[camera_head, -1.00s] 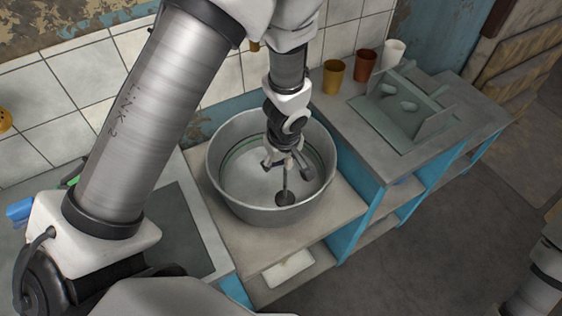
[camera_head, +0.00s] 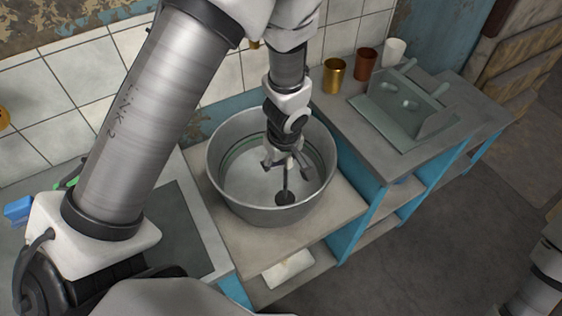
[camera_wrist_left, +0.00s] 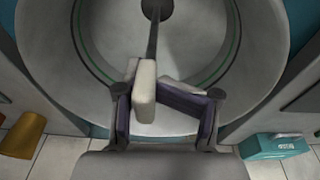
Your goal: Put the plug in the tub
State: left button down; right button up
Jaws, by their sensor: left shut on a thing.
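The tub (camera_head: 222,183) is a wide round grey metal basin on the counter in the head view, and it fills the upper part of the left wrist view (camera_wrist_left: 55,40). The plug (camera_head: 285,198) is a dark disc on a thin upright stem. It shows inside the tub, low near the front wall; I cannot tell if it touches the bottom. My left gripper (camera_head: 286,166) reaches down into the tub from above and is shut on the plug's stem. The plug's disc also shows at the top of the left wrist view (camera_wrist_left: 157,9). My right gripper is out of view.
A grey dish rack (camera_head: 405,118) stands on the counter at right, with a gold cup (camera_head: 334,77), a brown cup (camera_head: 366,64) and a white cup (camera_head: 394,52) behind it. A blue object (camera_head: 18,211) lies at far left. Tiled wall rises behind the tub.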

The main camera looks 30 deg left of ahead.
pick_arm(q)
jog(key=shift+f, duration=0.15)
grip_release()
dwell(0.5)
notch_tip(320, 180, up, 8)
jog(key=p, duration=0.6)
jog(key=shift+f, duration=0.2)
dwell(0.4)
